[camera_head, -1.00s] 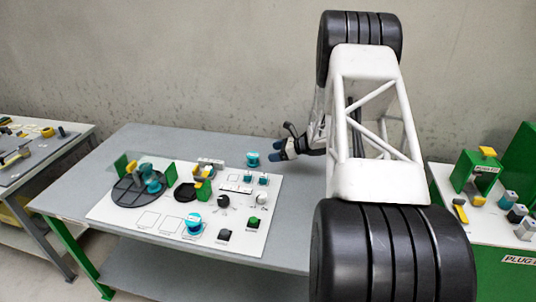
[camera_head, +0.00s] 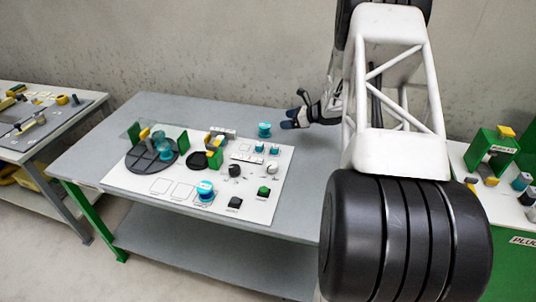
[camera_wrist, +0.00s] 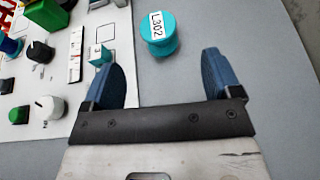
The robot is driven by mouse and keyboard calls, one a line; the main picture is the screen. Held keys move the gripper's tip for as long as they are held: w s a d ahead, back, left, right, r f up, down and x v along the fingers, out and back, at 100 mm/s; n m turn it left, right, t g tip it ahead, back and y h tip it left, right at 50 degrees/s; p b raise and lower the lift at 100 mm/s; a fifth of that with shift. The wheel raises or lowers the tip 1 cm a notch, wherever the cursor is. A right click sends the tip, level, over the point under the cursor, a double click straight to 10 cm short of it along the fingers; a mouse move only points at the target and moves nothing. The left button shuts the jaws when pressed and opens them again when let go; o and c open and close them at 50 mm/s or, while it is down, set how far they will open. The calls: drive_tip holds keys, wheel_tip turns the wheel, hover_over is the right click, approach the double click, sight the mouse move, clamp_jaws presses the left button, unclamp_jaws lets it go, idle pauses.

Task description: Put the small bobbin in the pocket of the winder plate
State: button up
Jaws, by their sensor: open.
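A teal bobbin (camera_head: 264,129) stands on the grey table behind the white board. In the wrist view the teal bobbin (camera_wrist: 158,35), labelled L302, lies just beyond my fingertips, between their lines. My gripper (camera_head: 288,119) is open and empty, close to the bobbin's right in the head view; its two blue fingers also show in the wrist view (camera_wrist: 161,62). A large dark round plate (camera_head: 137,160) with teal spools on it and a smaller dark disc (camera_head: 197,160) sit on the board. I cannot tell which is the winder plate, and no pocket is clear.
The white board (camera_head: 235,207) also carries another teal spool (camera_head: 205,190), small teal pieces, green blocks, a yellow part and several knobs. Side benches hold other parts at left and right.

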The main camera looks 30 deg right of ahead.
drive_tip(key=w+a+r+m+t+h, duration=0.1)
drive_tip(key=a+r+m+h, duration=0.4)
drive_tip(key=r, duration=0.4)
drive_tip(key=w+a+r+m+t+h, duration=0.1)
drive_tip(key=a+r+m+t+h, duration=0.15)
drive_tip(key=r+m, duration=0.5)
drive_tip(key=s+a+r+m+g+h, duration=0.2)
drive_tip(key=s+a+r+m+h, duration=0.2)
drive_tip(key=s+a+r+m, duration=0.55)
drive_tip(key=s+a+m+g, duration=0.3)
drive_tip(key=s+a+m, duration=0.4)
drive_tip(key=s, duration=0.5)
drive_tip(key=s+a+m+g+y, duration=0.1)
drive_tip(key=s+a+m+g, duration=0.2)
drive_tip(key=s+a+m, duration=0.4)
drive_tip(key=s+a+m+g+y, duration=0.1)
drive_tip(key=s+a+m+g, duration=0.2)
drive_tip(key=s, duration=1.6)
drive_tip(key=a+m, duration=0.4)
drive_tip(key=m, duration=0.1)
drive_tip(key=shift+a+f, duration=0.15)
drive_tip(key=shift+a, duration=0.2)
drive_tip(key=shift+o, duration=0.3)
drive_tip(key=shift+w, duration=0.1)
